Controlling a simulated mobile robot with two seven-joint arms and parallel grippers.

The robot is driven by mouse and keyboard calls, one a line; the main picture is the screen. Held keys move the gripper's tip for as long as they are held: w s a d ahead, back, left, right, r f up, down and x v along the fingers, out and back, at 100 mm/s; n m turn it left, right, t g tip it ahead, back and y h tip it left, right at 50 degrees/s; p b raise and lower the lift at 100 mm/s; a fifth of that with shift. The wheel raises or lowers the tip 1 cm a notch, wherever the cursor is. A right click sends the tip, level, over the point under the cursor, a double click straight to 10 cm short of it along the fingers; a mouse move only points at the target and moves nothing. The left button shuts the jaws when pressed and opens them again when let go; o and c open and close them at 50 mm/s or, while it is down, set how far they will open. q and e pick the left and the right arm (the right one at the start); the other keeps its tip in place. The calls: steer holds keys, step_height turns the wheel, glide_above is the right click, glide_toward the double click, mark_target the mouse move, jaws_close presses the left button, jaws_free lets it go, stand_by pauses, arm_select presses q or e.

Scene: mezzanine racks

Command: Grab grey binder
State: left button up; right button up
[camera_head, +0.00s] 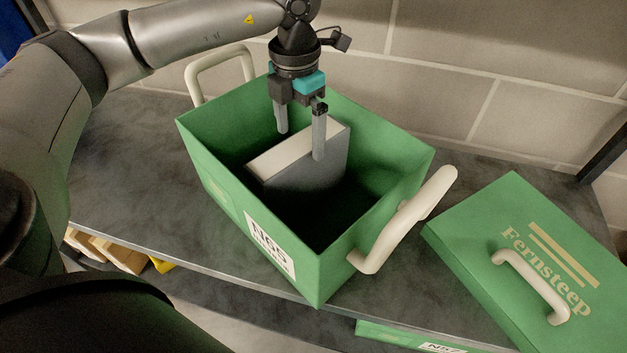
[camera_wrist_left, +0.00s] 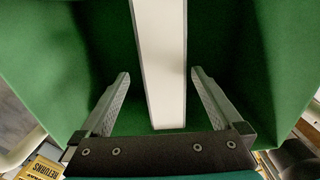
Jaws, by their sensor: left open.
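The grey binder (camera_head: 318,174) stands inside the open green box (camera_head: 221,198), with its pale top edge facing up. My left gripper (camera_head: 301,146) comes down into the box from above, its two fingers open at the binder's upper part. In the left wrist view the binder's white edge (camera_wrist_left: 162,60) runs between the open fingers (camera_wrist_left: 158,80), with a gap on each side. The binder's lower part is hidden in the box's shadow. My right gripper is in neither view.
The box has cream handles (camera_head: 408,222) at its ends. A green lid (camera_head: 476,252) with a cream handle lies on the grey shelf (camera_head: 130,170) at the right. A block wall (camera_head: 440,60) stands close behind. More items sit on a lower level.

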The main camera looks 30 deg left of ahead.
mark_target(301, 176)
arm_select(q)
steer(key=f, duration=0.4)
steer(key=f+b, duration=0.1)
steer(key=f, duration=0.2)
steer(key=shift+s+d, duration=0.2)
steer(key=shift+s, duration=0.15)
steer(key=shift+f, duration=0.2)
steer(key=shift+c, duration=2.7)
steer(key=c, duration=0.9)
jaws_close()
steer(key=shift+r, duration=0.1)
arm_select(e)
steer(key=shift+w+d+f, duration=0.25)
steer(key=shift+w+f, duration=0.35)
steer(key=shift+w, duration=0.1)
